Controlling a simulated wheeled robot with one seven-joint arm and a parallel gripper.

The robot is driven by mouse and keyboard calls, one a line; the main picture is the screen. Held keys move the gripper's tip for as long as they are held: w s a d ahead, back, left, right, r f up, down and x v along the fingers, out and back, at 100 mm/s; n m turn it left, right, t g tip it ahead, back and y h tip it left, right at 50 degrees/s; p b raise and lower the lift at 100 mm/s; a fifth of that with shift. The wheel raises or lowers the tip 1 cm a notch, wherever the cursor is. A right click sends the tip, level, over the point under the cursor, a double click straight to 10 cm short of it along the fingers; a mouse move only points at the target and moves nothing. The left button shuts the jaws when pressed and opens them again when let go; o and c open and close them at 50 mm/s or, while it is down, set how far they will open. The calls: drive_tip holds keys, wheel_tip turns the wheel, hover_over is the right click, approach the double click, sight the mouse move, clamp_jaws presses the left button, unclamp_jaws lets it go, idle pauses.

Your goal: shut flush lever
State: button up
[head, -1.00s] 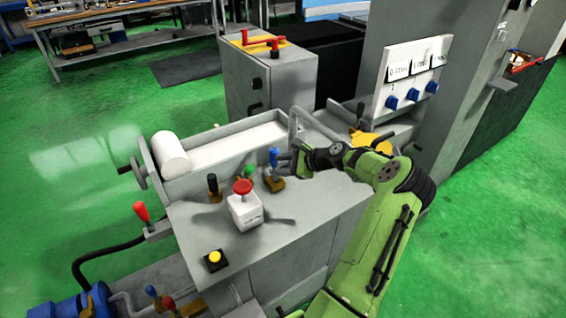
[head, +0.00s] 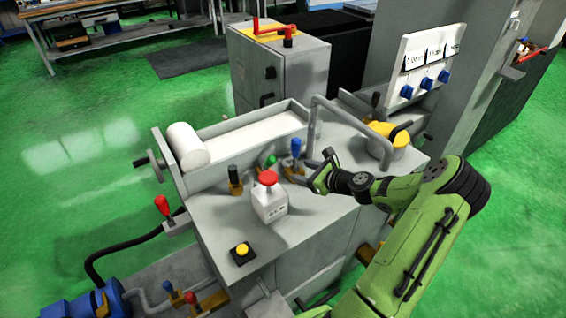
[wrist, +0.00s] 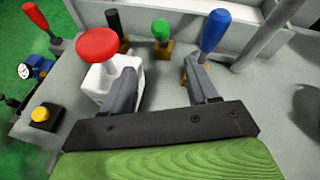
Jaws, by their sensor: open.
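Three upright levers stand in a row on the grey machine top: one with a black handle (head: 234,174), one with a green knob (head: 270,161) and one with a blue handle (head: 295,148). No label shows which is the flush lever. My gripper (head: 311,172) is open and empty, just right of the blue lever in the head view. In the wrist view, my gripper (wrist: 158,70) has its right finger close to the base of the blue lever (wrist: 214,32); contact cannot be told. Its left finger overlaps the white box. The green lever (wrist: 160,32) shows beyond the gap between the fingers.
A white box with a red mushroom button (head: 268,178) stands in front of the levers. A yellow button (head: 242,250) sits at the front. A bent grey pipe (head: 350,118) rises behind my gripper. A red-handled lever (head: 163,206) is at the left edge.

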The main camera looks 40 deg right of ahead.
sight(273, 163)
drive_tip(key=b+x, duration=0.3)
drive_tip(key=x, duration=1.2)
drive_tip(key=shift+w+f+b, duration=0.2)
drive_tip(key=shift+w+b, duration=0.1)
drive_tip(key=shift+b, duration=0.05)
clamp_jaws()
